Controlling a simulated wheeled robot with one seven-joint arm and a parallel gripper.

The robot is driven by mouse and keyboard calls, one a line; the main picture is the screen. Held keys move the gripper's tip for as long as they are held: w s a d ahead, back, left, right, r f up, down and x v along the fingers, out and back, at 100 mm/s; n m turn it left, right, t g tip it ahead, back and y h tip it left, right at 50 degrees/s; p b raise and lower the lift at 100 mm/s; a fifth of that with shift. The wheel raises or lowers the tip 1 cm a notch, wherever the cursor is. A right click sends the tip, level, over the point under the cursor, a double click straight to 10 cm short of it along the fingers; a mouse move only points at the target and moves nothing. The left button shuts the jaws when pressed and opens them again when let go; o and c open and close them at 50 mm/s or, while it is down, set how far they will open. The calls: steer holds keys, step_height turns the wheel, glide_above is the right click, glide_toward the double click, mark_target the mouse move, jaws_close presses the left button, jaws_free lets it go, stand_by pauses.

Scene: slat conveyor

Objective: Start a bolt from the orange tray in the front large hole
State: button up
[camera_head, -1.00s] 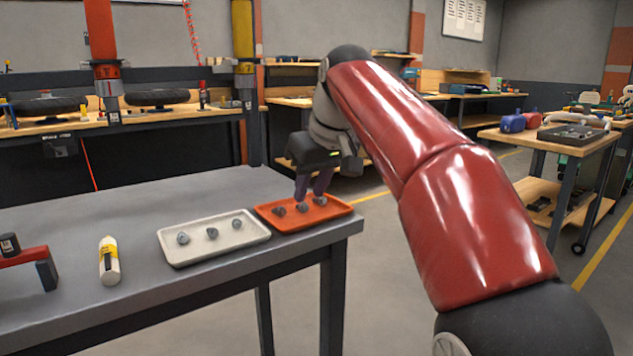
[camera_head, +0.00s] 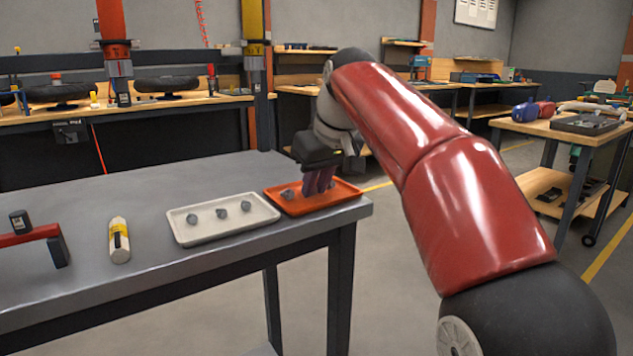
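The orange tray (camera_head: 345,190) lies at the right end of the grey table. One grey bolt (camera_head: 287,194) shows at its left side. My gripper (camera_head: 316,190) points down into the tray, its dark fingers low over the middle. The fingers hide the rest of the bolts, so I cannot tell whether they are closed on one. No large hole can be made out in this view.
A white tray (camera_head: 186,236) with three grey bolts sits just left of the orange tray. A white and yellow bottle (camera_head: 119,240) and a red and dark bracket (camera_head: 40,236) are further left. The table's back middle is clear.

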steer(key=shift+r+p, duration=1.5)
steer(key=shift+p, duration=0.05)
steer(key=shift+r, duration=1)
steer(key=shift+d, duration=0.1)
